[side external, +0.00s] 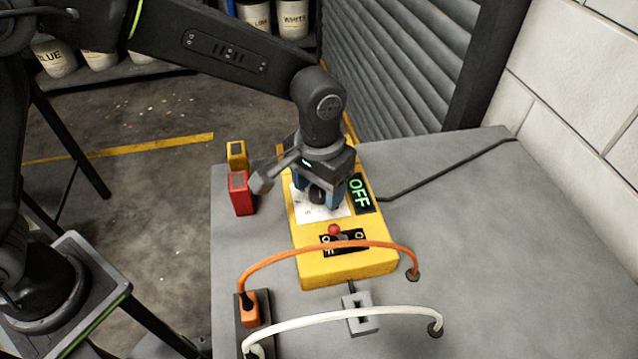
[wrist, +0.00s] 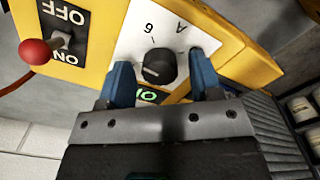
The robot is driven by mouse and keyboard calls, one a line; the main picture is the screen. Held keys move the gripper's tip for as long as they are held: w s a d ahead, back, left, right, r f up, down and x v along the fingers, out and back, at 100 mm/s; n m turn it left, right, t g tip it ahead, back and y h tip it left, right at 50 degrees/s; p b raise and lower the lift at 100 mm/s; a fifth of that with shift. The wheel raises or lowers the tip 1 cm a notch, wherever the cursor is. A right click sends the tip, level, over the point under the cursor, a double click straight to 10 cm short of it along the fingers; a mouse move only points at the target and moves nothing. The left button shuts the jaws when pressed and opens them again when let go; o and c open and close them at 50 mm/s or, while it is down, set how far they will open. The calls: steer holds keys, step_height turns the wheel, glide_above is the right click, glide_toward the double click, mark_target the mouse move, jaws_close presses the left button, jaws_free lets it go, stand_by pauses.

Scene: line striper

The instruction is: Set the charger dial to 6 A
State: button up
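The yellow charger (side external: 345,272) lies on the grey bench. Its black dial knob (wrist: 158,66) sits on a white plate (wrist: 128,40) marked "6" and "A". A small pale mark shows on the knob; its exact setting is hard to read. My gripper (wrist: 160,60) is open, with one blue finger on each side of the knob and a visible gap on both sides. In the side view my gripper (side external: 320,195) is over the dial and partly hides it. The charger display (side external: 359,194) reads OFF in green.
A red-knobbed toggle switch (side external: 335,231) with an ON/OFF plate stands near the dial. An orange cable (side external: 330,244) arches over the charger's near end. A white cable (side external: 340,315) lies nearer. Red (side external: 241,194) and yellow (side external: 237,155) blocks stand left. The bench's right side is mostly clear.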

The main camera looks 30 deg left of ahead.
steer(key=c, duration=0.8)
steer(key=shift+c, duration=0.2)
steer(key=shift+m, duration=0.4)
steer(key=m, duration=0.3)
steer(key=shift+m, duration=1.9)
steer(key=o, duration=0.9)
